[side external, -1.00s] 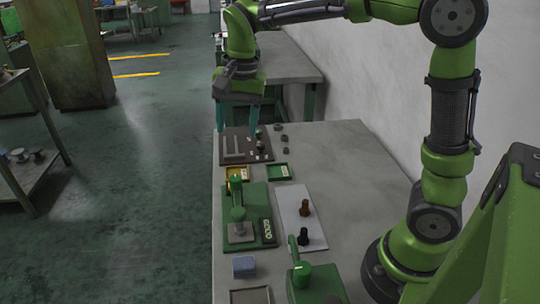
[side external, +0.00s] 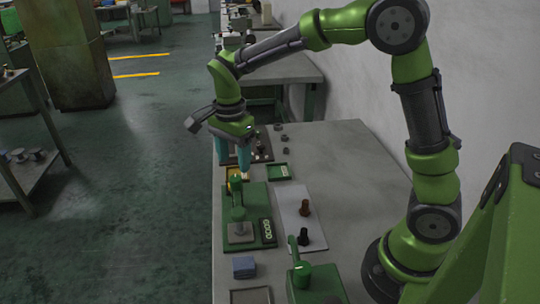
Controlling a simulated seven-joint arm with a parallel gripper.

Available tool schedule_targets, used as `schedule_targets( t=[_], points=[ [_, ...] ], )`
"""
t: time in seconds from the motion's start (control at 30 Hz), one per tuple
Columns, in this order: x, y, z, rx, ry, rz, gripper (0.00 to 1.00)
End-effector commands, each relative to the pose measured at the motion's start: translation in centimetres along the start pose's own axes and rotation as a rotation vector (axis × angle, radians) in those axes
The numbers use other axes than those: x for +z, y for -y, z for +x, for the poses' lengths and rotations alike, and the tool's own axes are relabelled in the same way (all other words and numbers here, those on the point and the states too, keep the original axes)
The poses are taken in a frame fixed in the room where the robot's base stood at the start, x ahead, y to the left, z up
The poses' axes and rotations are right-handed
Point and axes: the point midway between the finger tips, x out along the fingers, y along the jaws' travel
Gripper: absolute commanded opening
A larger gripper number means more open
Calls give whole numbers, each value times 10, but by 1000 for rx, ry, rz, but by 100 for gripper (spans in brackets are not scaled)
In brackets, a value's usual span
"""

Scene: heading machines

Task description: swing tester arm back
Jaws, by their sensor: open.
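The tester (side external: 262,238) is a green base plate on the bench with a grey block, a green upright arm (side external: 238,205) and a panel lettered "GOOD". The tester arm stands upright over the grey block, as far as this small view shows. The gripper partly hides the yellow tray.
A green tray (side external: 279,172) lies right of the yellow one. A pale plate (side external: 297,210) carries a brown knob (side external: 305,208) and a black knob (side external: 303,237). A blue-grey block (side external: 244,267) and a green device (side external: 303,275) are in front. The bench's right side is bare.

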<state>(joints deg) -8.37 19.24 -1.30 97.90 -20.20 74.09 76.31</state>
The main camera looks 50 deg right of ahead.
Motion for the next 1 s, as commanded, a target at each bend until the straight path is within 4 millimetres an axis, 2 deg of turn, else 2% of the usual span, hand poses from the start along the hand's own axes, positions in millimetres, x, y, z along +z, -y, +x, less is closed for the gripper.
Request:
schedule_targets(
  t=[0.1,0.3,0.67,0.77,1.0],
  points=[
    [0,-1,23,4,0,-1,59],
    [0,0,45,2,0,-1,59],
    [0,0,51,0,0,-1,59],
    [0,0,51,0,0,-1,47],
    [0,0,50,0,0,-2,10]
  ],
)
